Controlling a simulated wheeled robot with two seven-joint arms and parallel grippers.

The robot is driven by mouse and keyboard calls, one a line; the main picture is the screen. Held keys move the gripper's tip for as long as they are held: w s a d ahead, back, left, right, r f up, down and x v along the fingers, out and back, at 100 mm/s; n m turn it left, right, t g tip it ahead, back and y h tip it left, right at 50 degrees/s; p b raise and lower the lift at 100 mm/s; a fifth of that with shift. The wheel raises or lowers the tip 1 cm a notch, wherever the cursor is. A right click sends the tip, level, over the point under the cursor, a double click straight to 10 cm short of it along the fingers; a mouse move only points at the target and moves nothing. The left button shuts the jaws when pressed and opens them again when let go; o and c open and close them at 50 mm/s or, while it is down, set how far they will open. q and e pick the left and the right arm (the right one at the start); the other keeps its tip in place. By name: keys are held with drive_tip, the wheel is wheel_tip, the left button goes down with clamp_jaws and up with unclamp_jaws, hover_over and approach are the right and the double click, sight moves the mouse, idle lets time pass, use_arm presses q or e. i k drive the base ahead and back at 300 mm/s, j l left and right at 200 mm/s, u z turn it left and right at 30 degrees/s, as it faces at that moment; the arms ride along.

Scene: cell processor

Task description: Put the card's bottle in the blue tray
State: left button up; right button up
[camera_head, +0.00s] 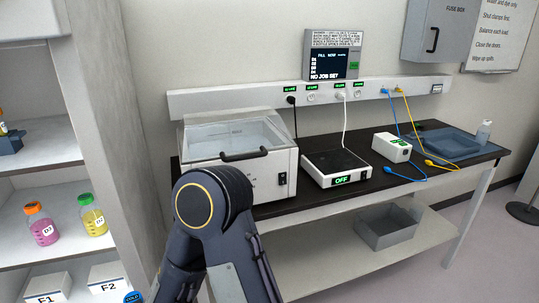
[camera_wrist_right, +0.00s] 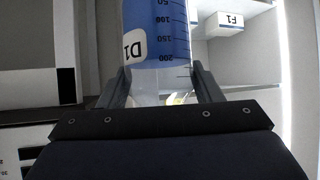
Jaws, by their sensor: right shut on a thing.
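My right gripper (camera_wrist_right: 160,76) is shut on a bottle (camera_wrist_right: 172,32) with blue contents, a white D1 label and a volume scale. Bottle D3 (camera_head: 43,228), pink with an orange cap, and bottle D2 (camera_head: 93,217), yellow-green with a green cap, stand on the left shelf. I cannot make out a card. My left gripper is not in view.
The bench holds a lidded white machine (camera_head: 238,150), a flat device reading OFF (camera_head: 337,168) and a small white box (camera_head: 391,147) with cables. Blue and yellow cables lie near the tray. A wash bottle (camera_head: 483,133) stands behind it. A grey bin (camera_head: 390,230) sits below.

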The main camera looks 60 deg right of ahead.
sight(450, 147)
drive_tip(key=k+l+z, duration=0.2)
drive_tip(key=l, duration=0.55)
drive_tip(key=k+l+z, duration=0.2)
drive_tip(key=l, duration=0.55)
drive_tip(key=k+l+z, duration=0.2)
drive_tip(key=l, duration=0.6)
drive_tip(key=l+z, duration=0.2)
drive_tip(key=l, duration=1.55)
drive_tip(key=k+l, duration=0.15)
drive_tip(key=l, duration=0.8)
